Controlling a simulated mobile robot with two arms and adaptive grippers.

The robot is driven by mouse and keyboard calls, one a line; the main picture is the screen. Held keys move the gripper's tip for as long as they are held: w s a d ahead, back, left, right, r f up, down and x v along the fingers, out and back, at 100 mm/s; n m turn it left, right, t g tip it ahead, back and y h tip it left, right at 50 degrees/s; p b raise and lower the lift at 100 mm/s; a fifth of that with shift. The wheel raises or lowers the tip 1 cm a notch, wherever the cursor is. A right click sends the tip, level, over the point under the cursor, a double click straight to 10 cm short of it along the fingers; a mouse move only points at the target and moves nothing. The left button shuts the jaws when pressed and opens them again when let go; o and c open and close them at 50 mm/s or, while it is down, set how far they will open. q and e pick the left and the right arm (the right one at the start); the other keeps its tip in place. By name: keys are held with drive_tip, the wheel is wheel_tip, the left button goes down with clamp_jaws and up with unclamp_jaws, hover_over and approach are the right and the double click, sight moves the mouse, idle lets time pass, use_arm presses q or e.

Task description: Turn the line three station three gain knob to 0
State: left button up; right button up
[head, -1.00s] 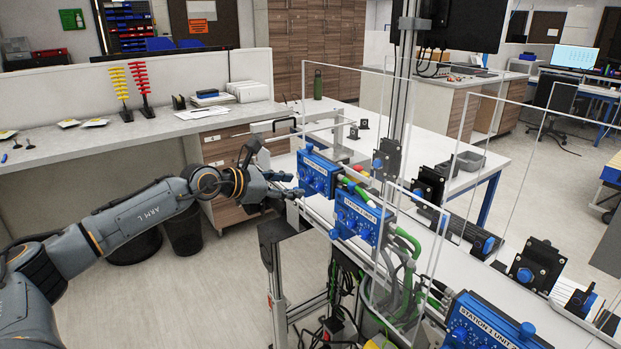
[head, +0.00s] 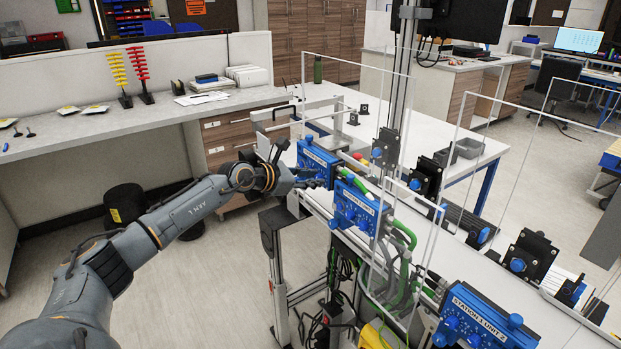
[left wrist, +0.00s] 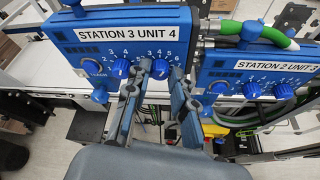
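The blue box labelled "STATION 3 UNIT 4" (left wrist: 100,40) fills the upper left of the left wrist view. Two blue knobs with number scales show on its lower front, a left knob (left wrist: 121,68) and a right knob (left wrist: 160,69). The word by each knob is too small to read or hidden. My left gripper (left wrist: 161,74) has its fingers apart, one on each side of the right knob; I cannot tell if they touch it. In the head view my left gripper (head: 303,180) is at the front of this box (head: 318,157). My right gripper is not in view.
The "STATION 2 UNIT 3" box (left wrist: 257,66) stands close on the right, with green hoses beside it. Another blue box (head: 482,322) is at the lower right. Clear panels (head: 350,85) rise behind the boxes. Open floor lies left of the conveyor stand.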

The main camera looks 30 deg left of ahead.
use_arm(q)
clamp_jaws()
